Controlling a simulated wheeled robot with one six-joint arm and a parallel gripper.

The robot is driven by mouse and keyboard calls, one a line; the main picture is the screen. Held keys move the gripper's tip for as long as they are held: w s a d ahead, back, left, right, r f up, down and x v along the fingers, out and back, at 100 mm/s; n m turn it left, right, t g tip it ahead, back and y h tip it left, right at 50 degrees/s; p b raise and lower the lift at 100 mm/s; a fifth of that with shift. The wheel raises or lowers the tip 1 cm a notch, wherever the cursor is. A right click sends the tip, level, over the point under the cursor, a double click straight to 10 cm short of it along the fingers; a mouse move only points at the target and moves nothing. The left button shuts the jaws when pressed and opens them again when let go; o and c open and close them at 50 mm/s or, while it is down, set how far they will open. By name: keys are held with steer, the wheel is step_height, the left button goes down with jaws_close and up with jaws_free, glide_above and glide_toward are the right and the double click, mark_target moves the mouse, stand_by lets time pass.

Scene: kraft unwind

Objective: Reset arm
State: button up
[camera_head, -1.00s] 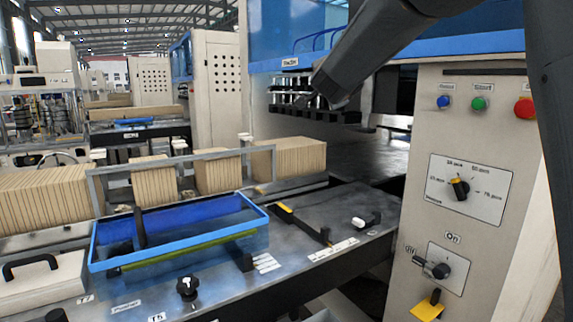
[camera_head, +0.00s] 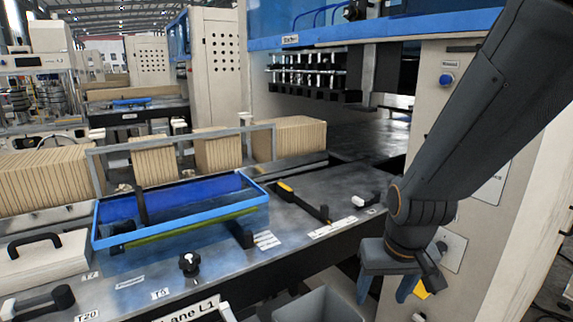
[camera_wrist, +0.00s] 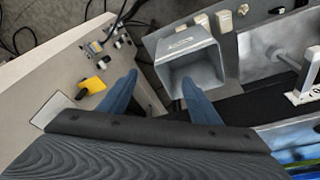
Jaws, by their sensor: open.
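My gripper (camera_head: 383,288) points down in front of the cream control panel at the right of the head view. Its two blue fingers are apart with nothing seen between them. In the wrist view my gripper (camera_wrist: 160,90) also shows open, with a grey bin (camera_wrist: 190,60) beyond the right finger. The arm comes down from the upper right and covers much of the panel.
The cream panel has a blue button (camera_head: 446,80) and a yellow switch (camera_wrist: 92,86). The steel bench carries a blue-rimmed tray (camera_head: 180,241), a black knob (camera_head: 189,263) and a yellow-tipped lever (camera_head: 303,201). Brown kraft stacks (camera_head: 290,138) stand behind. The grey bin (camera_head: 318,306) is below the bench edge.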

step_height(320, 180, down, 12)
steer(key=s+g+b, duration=0.1)
steer(key=g+b, duration=0.1)
steer(key=b, duration=0.8)
steer(key=shift+s, duration=0.25)
